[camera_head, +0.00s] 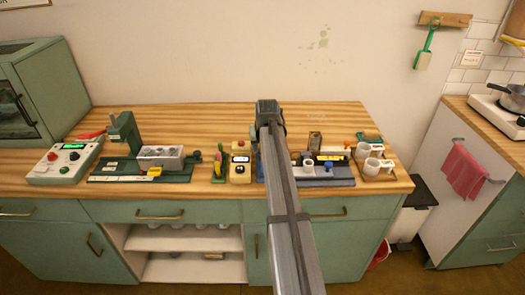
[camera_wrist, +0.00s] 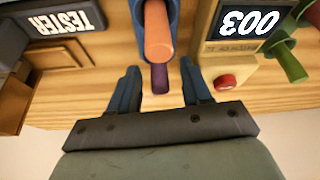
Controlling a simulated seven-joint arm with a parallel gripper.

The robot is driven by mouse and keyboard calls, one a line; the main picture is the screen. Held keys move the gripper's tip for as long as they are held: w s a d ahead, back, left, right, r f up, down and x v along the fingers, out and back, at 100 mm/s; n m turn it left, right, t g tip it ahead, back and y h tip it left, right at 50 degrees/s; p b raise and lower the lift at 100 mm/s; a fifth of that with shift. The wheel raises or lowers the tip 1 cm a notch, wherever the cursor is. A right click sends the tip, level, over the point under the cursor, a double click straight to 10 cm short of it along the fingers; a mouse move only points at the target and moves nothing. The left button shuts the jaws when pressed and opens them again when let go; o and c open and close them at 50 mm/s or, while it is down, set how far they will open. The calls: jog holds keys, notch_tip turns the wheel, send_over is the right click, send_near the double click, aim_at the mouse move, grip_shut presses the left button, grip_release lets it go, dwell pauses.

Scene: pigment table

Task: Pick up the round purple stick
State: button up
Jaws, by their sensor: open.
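The round purple stick (camera_wrist: 159,78) shows in the wrist view as a short dark purple end, beyond and below a thicker orange stick (camera_wrist: 158,32) in a blue holder (camera_wrist: 174,12). My gripper (camera_wrist: 160,80) is open, with one blue finger on each side of the purple stick and a visible gap on both sides. Nothing is held. I cannot tell how far the fingertips are from the stick in depth. In the head view my own arm covers the gripper and this part of the table, and I cannot make out the purple stick there.
A yellow box with a digit display and red button (camera_wrist: 226,82) stands close at right in the wrist view, beside green pegs (camera_wrist: 286,55). A dark tester box (camera_wrist: 65,22) is at left. In the head view, white cups (camera_head: 372,166) stand right of my arm.

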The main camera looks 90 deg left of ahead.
jog(key=shift+c, duration=0.4)
grip_shut()
jog(key=shift+r, duration=0.15)
